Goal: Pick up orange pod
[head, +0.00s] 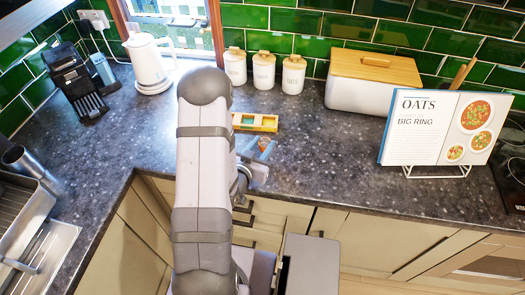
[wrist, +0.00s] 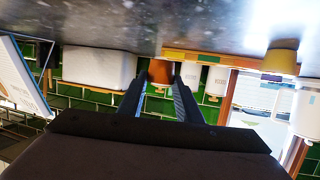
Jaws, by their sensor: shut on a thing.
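The orange pod (wrist: 160,72) shows in the wrist view between the tips of my gripper (wrist: 158,84), which is shut on it. My gripper is over the worktop, just in front of a yellow wooden tray (head: 267,129). The tray has coloured compartments; my arm hides its left part. I cannot tell exactly how high the pod is above the worktop.
A cookbook on a stand (head: 436,128) and a white bread bin (head: 372,95) are to the right. Three white canisters (head: 264,75) stand behind the tray. A white kettle (head: 149,65) and a black coffee machine (head: 74,80) are at the left. The worktop (head: 330,165) right of my gripper is clear.

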